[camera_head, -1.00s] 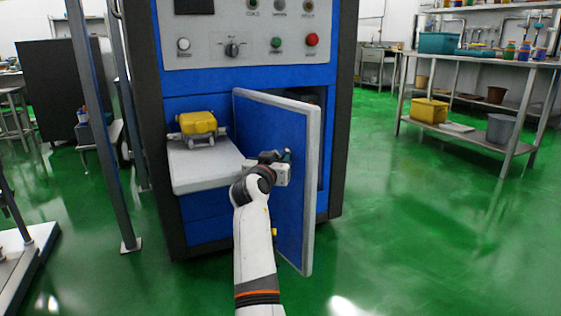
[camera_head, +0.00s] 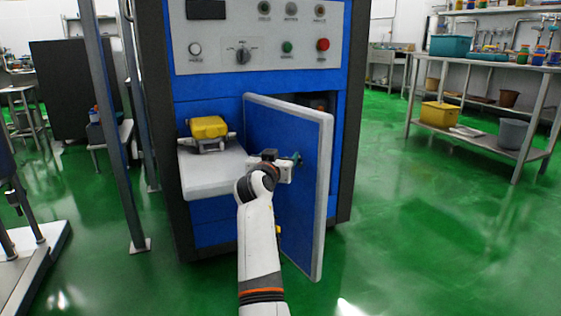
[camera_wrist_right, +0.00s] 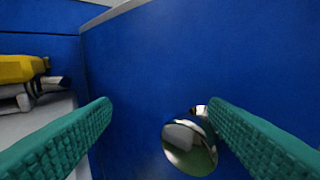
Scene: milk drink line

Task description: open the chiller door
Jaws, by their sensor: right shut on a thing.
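The chiller door (camera_head: 285,200) is a blue panel with a light grey edge, standing ajar on the blue cabinet. A dark opening shows behind its upper right part. In the right wrist view the door (camera_wrist_right: 160,70) fills most of the picture, with a shiny round knob (camera_wrist_right: 188,148) on it. My right gripper (camera_head: 295,162) is at the door's face, with its green fingers on either side of the knob; the right finger is close against it. The grip on the knob is partly hidden in the head view. My left gripper is not in view.
A white shelf (camera_head: 205,178) with a yellow-topped device (camera_head: 208,129) sticks out left of the door. A control panel (camera_head: 262,40) is above. A metal post (camera_head: 112,140) stands at left. The green floor right of the door is clear up to a rack (camera_head: 465,120).

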